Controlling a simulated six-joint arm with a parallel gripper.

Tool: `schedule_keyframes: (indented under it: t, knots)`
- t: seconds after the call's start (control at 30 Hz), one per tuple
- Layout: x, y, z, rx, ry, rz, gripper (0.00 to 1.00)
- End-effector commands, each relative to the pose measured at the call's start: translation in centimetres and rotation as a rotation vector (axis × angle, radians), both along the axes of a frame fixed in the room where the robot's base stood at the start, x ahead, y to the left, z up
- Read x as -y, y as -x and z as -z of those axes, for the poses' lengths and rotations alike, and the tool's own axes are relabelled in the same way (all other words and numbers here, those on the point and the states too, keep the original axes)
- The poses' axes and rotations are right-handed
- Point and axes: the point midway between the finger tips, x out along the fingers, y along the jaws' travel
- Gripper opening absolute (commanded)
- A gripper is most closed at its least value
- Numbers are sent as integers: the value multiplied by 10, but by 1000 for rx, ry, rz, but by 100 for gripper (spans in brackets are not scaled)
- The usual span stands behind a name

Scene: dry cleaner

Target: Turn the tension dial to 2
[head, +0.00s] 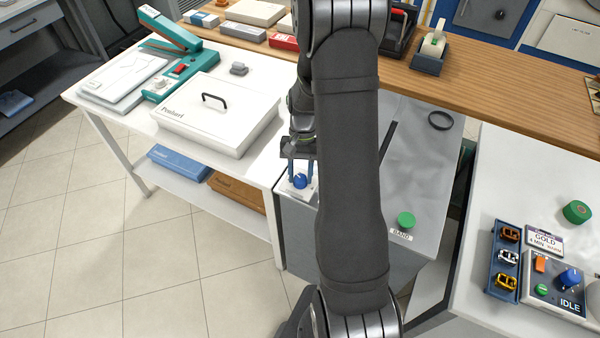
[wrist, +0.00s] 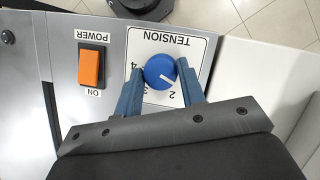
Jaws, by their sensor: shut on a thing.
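The tension dial (wrist: 159,70) is a round blue knob with a white pointer line, on a white plate (wrist: 198,47) marked TENSION that appears upside down in the wrist view. The pointer line points right and slightly down, to the right of the 2; any mark there is hidden by a finger. My gripper (wrist: 160,78) is shut on the dial, one blue finger on each side. In the head view the dial (head: 300,181) shows below my gripper (head: 301,169).
An orange POWER switch (wrist: 91,68) sits beside the dial plate, with ON at its lower end. In the head view a green BAND button (head: 406,219) is on the same grey machine. A white case (head: 215,113) stands on the table to the left.

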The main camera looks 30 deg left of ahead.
Motion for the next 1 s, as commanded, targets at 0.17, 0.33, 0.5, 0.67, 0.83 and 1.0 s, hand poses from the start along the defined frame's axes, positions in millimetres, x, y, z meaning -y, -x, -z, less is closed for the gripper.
schedule_keyframes:
  t: [0.17, 0.33, 0.5, 0.67, 0.83, 1.0]
  knots:
    - [2, 0, 0, -2, 0, 169, 14]
    - [2, 0, 0, -1, 1, 321, 14]
    - [3, 0, 0, 0, 0, 449, 14]
    - [4, 0, 0, 0, 0, 543, 14]
    - [4, 0, 0, -1, 1, 607, 14]
    - [4, 0, 0, -2, 1, 641, 14]
